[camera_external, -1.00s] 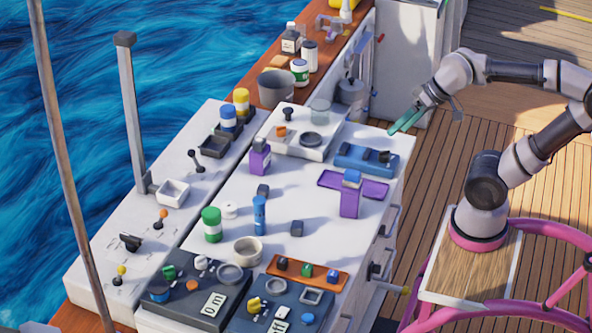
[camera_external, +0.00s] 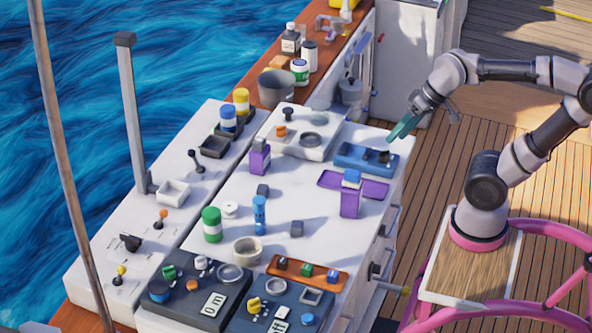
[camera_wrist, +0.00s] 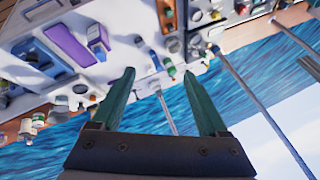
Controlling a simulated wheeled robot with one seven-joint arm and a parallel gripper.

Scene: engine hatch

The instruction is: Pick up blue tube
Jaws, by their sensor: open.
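In the wrist view the blue tube (camera_wrist: 153,60) appears small, between and beyond the fingertips. My gripper (camera_external: 393,138) has teal fingers and is in the air above the right edge of the worktop, near the blue tray. It is well apart from the tube. The wrist view shows my gripper (camera_wrist: 159,73) open, with nothing between its fingers.
A beige cup (camera_external: 247,251) and dark panels (camera_external: 205,287) lie in front of the tube.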

